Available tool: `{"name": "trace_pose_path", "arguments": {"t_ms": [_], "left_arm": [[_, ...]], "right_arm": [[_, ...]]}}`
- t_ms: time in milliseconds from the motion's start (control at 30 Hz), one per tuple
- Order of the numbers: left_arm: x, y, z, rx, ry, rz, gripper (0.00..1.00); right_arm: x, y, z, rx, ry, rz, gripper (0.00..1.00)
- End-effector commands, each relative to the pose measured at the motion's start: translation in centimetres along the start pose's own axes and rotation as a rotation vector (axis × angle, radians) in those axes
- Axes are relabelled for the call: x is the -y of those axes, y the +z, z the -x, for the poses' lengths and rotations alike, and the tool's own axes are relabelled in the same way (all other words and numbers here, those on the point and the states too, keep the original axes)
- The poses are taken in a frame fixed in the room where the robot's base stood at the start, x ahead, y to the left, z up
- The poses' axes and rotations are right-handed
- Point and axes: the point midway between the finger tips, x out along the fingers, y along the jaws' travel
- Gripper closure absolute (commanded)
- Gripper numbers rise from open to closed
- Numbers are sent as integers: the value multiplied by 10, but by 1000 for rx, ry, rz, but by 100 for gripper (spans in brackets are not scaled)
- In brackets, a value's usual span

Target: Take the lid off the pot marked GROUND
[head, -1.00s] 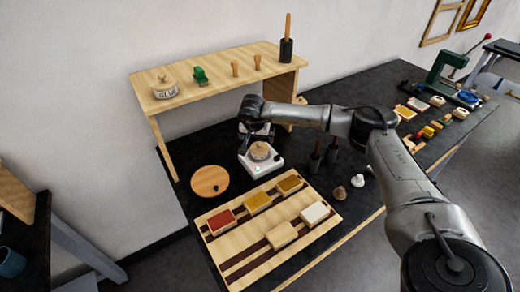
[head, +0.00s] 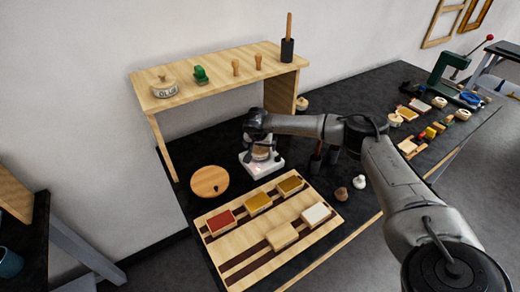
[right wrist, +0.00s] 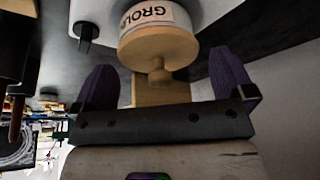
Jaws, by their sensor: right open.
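The pot marked GROUND (right wrist: 150,15) shows in the right wrist view with part of its label readable. Its wooden lid (right wrist: 158,48) with a round knob (right wrist: 158,76) is on it. In the head view the pot (head: 261,154) stands on a small white warmer (head: 266,169), partly hidden by my gripper. My right gripper (right wrist: 163,62) is open, with its purple fingers on either side of the knob and nothing held. In the head view this gripper (head: 260,142) is right at the pot's top. My left gripper is not in view.
A wooden shelf (head: 215,72) behind carries a GLUE pot (head: 164,88) and several tools. A round wooden disc (head: 209,182) lies left of the warmer. A board (head: 240,240) with coloured blocks lies in front. Dark-handled tools (head: 316,160) stand close on the right.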

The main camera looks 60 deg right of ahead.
Motion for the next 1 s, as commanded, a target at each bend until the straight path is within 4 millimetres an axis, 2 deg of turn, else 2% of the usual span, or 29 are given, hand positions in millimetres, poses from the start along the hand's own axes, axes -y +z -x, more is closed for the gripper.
{"name": "trace_pose_path", "arguments": {"t_ms": [67,567,833,1000], "left_arm": [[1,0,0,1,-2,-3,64],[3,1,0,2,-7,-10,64],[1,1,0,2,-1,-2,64],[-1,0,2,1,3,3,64]], "right_arm": [[0,0,0,0,0,0,0],[0,0,0,0,0,0,47],[0,0,2,0,-1,0,48],[1,-4,11,0,-3,0,48]]}}
